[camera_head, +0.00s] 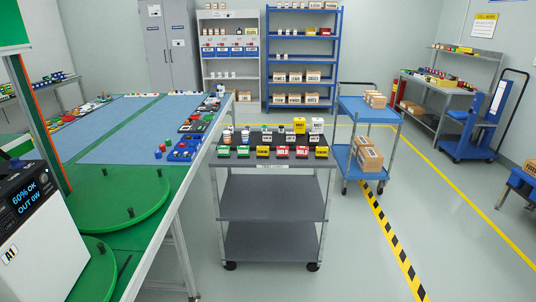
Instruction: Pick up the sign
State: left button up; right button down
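Several small coloured signs stand in a row along the front of the grey cart's top shelf. They include a green one (224,152), a yellow one (263,152), a red one (282,152) and another yellow one (321,152) at the right end. Their lettering is too small to read surely. A yellow sign (484,25) also hangs on the right wall. I cannot tell which sign the task means. Neither of my grippers is in view.
The grey cart (270,187) stands beside the long table with blue mats (125,125) and green turntables (120,205). A blue cart (366,108) with boxes is behind right. Shelves (304,62) line the back wall. Floor right of the grey cart is clear.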

aim_at(262, 152)
jog(key=i+l+u, duration=0.15)
jog(key=i, duration=0.7)
jog(key=j, duration=0.05)
